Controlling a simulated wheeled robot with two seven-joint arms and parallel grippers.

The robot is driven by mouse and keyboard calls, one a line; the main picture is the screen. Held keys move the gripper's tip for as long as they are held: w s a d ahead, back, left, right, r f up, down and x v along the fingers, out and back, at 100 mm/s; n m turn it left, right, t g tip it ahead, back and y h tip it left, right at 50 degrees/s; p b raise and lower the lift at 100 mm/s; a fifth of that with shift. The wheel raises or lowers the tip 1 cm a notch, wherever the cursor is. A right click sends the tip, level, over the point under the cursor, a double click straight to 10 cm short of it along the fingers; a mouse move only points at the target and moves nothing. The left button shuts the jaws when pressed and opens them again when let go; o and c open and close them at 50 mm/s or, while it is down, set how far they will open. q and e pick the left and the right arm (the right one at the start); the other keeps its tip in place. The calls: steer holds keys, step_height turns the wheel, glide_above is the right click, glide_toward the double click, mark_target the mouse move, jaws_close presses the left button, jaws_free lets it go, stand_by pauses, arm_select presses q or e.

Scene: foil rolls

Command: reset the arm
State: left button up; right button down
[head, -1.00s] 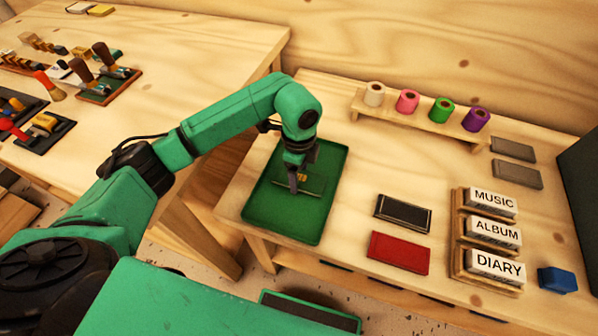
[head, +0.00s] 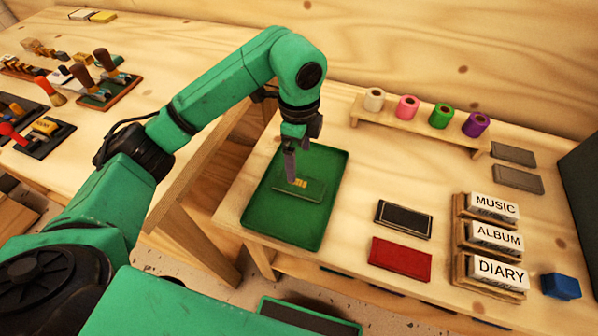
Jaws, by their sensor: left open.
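My left arm reaches in from the left in the head view. My left gripper (head: 290,163) points down above the green tray (head: 283,229) and is open. A flat dark green piece with a small gold mark (head: 312,189) lies in the tray, just below and right of the fingertips, apart from them as far as I can see. The finger seen edge-on hides part of the tray behind it. My right gripper is not in view.
A wooden rack with white, pink, green and purple foil rolls (head: 441,115) stands at the back. Black (head: 404,219) and red (head: 400,258) flat pieces lie right of the tray. MUSIC, ALBUM and DIARY blocks (head: 497,272), a blue block (head: 561,286) and grey pads (head: 517,179) lie farther right.

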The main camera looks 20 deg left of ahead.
arm_select(q)
step_height(320, 180, up, 3)
steer(key=shift+f, duration=0.15)
stand_by(0.3)
